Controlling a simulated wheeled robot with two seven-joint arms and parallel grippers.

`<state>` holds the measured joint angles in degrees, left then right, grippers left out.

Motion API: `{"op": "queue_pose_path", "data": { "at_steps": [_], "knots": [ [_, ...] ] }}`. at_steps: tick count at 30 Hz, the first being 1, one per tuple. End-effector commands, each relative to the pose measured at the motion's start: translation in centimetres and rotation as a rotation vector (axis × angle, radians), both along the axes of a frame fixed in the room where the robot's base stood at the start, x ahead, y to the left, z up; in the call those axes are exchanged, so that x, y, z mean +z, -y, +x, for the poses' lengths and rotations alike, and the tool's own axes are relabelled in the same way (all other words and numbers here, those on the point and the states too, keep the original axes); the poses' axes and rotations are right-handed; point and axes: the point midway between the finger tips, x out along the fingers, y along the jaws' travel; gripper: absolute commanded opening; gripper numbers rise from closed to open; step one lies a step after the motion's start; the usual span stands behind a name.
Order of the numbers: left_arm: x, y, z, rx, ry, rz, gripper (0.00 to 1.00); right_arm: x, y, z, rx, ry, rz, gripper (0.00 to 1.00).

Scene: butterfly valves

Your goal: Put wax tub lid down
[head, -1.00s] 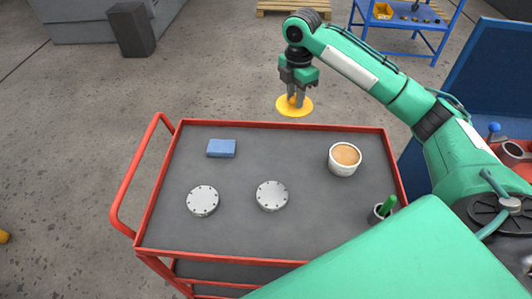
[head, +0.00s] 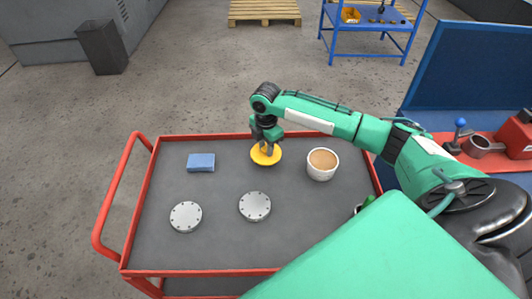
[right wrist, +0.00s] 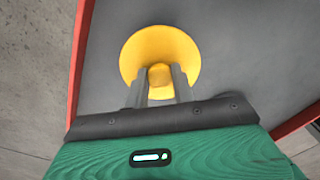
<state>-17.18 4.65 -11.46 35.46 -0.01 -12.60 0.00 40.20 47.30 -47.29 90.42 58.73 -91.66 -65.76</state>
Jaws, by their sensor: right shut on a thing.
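The yellow wax tub lid (head: 266,157) is a round disc with a knob on top. My right gripper (head: 265,148) is shut on the lid's knob, at the back middle of the trolley top. In the right wrist view the lid (right wrist: 136,62) shows between the two fingers of my gripper (right wrist: 161,78). I cannot tell whether the lid touches the trolley top. The white wax tub (head: 321,172) with tan wax stands open to the right of the lid, apart from it. My left gripper is not in view.
The grey trolley top (head: 215,239) has a red rim. A blue block (head: 201,162) and two grey bolted discs (head: 186,216) (head: 255,206) lie on it. A dark cup with a green handle (head: 366,203) is partly hidden by my arm. Bare surface surrounds the lid.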

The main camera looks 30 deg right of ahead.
Motion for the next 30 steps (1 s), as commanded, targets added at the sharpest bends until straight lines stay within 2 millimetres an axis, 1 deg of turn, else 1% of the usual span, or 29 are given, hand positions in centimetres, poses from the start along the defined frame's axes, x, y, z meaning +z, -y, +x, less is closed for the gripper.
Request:
{"op": "queue_pose_path", "data": {
  "at_steps": [6,8,19,20,21,23,30],
  "knots": [
    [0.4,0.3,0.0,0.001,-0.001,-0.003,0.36,-3.2,0.0,-0.1,0.0,-0.004,0.0,0.04],
    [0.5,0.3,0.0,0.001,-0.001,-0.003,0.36,-3.7,-0.1,-0.1,0.0,-0.001,0.001,0.04],
    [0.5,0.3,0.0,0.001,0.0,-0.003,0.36,-4.2,0.0,-0.1,0.001,-0.001,0.0,0.04],
    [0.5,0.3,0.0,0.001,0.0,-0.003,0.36,-4.1,0.0,0.0,0.001,-0.001,-0.001,0.29],
    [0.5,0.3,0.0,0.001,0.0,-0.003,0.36,-4.1,0.0,0.0,0.001,-0.001,-0.001,0.37],
    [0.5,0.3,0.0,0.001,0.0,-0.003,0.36,-4.1,0.0,0.0,0.001,-0.001,-0.001,0.47],
    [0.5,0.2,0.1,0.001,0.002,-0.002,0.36,-4.1,0.0,0.0,0.001,-0.001,-0.001,0.47]
  ]
}}
